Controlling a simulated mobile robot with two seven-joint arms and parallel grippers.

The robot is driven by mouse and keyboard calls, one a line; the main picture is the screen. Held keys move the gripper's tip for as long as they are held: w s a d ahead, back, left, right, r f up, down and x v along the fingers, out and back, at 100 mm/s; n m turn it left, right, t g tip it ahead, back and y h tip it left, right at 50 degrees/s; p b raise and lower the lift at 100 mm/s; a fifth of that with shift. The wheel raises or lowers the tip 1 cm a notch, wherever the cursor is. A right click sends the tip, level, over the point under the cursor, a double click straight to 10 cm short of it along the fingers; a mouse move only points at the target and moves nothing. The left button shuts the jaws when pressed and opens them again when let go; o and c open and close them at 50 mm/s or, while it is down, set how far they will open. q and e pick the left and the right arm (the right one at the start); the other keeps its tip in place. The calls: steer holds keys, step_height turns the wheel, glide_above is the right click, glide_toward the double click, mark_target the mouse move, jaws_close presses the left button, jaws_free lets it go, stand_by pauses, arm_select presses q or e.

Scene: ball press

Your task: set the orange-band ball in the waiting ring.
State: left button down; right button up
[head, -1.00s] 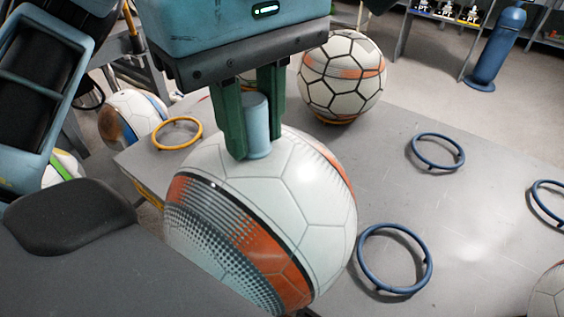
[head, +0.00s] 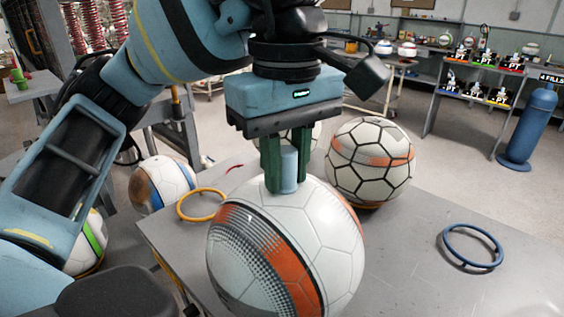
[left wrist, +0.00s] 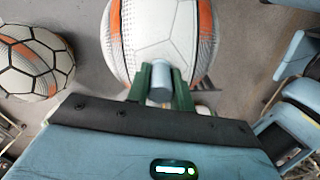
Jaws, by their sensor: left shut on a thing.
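My left gripper (head: 287,190) is shut on a pale blue peg (head: 288,170) on top of a white ball (head: 325,225) with an orange band and dark dots. The ball hangs below the fingers at the front of the grey table; whether it touches anything is hidden. In the left wrist view the ball (left wrist: 160,35) is beyond the fingers (left wrist: 160,97). An empty yellow ring (head: 181,209) is left of the ball, an empty blue ring (head: 472,266) to its right. I cannot tell which is the waiting ring. My right gripper is not in view.
A black-lined ball with orange patches (head: 370,165) sits on a yellow ring behind, with another ball partly hidden beside it. Blue-banded (head: 165,187) and green-banded (head: 82,250) balls are left. The table (head: 420,215) is clear around the blue ring.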

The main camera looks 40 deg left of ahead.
arm_select(q)
steer(key=w+a, duration=0.2)
steer(key=w, duration=0.1)
steer(key=w+a, duration=0.1)
steer(key=a, duration=0.1)
steer(key=shift+w+f, duration=0.25)
steer(key=shift+w, duration=0.1)
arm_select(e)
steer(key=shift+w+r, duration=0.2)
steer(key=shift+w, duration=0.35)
